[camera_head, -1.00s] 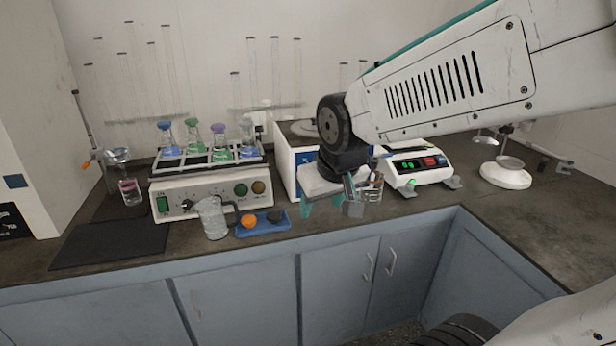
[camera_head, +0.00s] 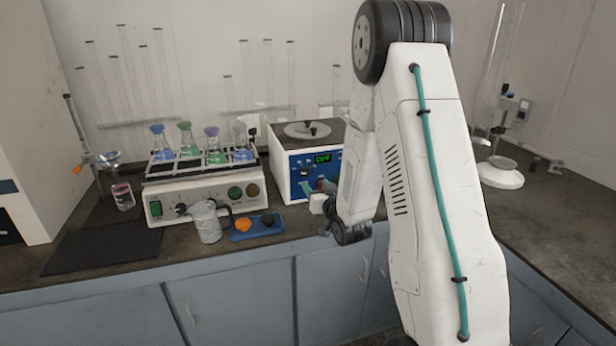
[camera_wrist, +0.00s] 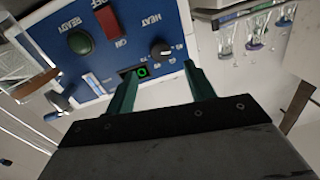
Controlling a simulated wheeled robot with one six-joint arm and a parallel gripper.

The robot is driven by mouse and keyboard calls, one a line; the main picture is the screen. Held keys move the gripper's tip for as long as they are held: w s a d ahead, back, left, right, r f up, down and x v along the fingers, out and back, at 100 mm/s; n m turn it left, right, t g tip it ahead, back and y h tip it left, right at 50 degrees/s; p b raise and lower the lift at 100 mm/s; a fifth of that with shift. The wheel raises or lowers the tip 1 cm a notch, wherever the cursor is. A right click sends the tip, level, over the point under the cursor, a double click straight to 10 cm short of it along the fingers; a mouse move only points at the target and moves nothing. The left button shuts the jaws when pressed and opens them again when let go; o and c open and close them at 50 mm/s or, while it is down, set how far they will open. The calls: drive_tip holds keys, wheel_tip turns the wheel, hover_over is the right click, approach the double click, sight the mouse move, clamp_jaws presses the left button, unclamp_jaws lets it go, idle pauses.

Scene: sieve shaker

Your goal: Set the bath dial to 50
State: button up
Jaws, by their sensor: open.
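The bath is a white box with a blue front panel (camera_head: 296,166) and a round lid on top. In the wrist view the panel carries a small dark dial (camera_wrist: 162,50) with a pale mark and printed numbers around it. Its exact setting is too small to read. My gripper (camera_wrist: 160,74) is open and empty, with its two green fingers just in front of the panel, below the dial and apart from it. A lit green display (camera_wrist: 142,72) shows between the fingers. In the head view my gripper (camera_head: 318,187) is at the bath's front, partly hidden by my arm.
The wrist view also shows a red switch (camera_wrist: 107,22) and a green button (camera_wrist: 79,41). A shaker (camera_head: 205,199) with several flasks stands left of the bath. A glass beaker (camera_head: 206,222) and a blue tray (camera_head: 257,235) stand before it. A dark mat (camera_head: 100,246) lies left.

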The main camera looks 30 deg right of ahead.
sight(306, 174)
drive_tip(key=x, duration=0.7)
drive_tip(key=shift+w+d, duration=0.1)
drive_tip(key=shift+w, duration=0.25)
drive_tip(key=c, duration=1)
